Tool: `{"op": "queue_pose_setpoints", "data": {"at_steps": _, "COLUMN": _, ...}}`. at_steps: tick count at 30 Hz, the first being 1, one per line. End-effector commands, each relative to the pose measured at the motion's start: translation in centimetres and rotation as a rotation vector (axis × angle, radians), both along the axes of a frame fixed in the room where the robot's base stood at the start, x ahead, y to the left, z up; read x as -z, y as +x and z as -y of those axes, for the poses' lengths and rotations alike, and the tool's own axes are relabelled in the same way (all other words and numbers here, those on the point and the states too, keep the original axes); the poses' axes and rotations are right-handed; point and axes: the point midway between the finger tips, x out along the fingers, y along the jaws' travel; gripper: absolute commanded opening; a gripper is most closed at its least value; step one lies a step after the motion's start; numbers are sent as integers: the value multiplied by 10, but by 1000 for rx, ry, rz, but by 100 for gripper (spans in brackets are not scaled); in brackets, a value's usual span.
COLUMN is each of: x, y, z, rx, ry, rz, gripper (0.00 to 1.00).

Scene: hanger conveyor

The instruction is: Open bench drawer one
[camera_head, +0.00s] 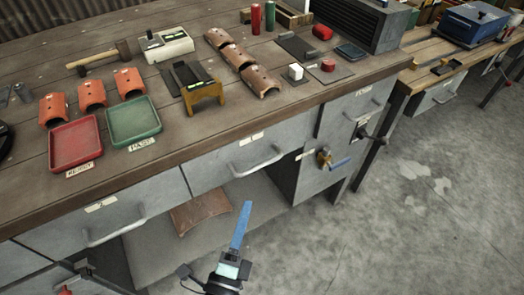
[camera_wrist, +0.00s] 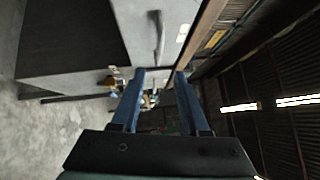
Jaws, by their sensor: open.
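The workbench has grey drawers under its wooden top. One drawer (camera_head: 225,172) in the middle has a bar handle (camera_head: 257,163) and a small label too small to read. Another drawer (camera_head: 110,215) to its left has a bar handle (camera_head: 115,232) and a label. Both look shut, and I cannot tell which is drawer one. My gripper (camera_head: 246,208) has blue fingers and is in front of the bench, below the middle handle and apart from it. In the wrist view my gripper (camera_wrist: 161,74) is open and empty, with a bar handle (camera_wrist: 158,35) beyond its fingertips.
A brass valve with a blue lever (camera_head: 333,161) and a dark knob (camera_head: 372,133) stick out from the cabinet at right. Red tray (camera_head: 75,145), green tray (camera_head: 134,121) and clay tiles (camera_head: 242,62) lie on top. A tile (camera_head: 200,208) sits on the lower shelf. Floor (camera_head: 420,200) at right is clear.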

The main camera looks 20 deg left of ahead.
Motion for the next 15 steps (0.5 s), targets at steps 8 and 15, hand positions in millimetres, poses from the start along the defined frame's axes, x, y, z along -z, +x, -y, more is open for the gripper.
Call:
{"op": "queue_pose_setpoints", "data": {"at_steps": 8, "x": -4, "y": 33, "z": -3, "rx": 4, "ry": 7, "rz": 1, "gripper": 45}}
{"op": "queue_pose_setpoints", "data": {"at_steps": 15, "x": -11, "y": 81, "z": -8, "rx": 4, "ry": 6, "rz": 1, "gripper": 45}}
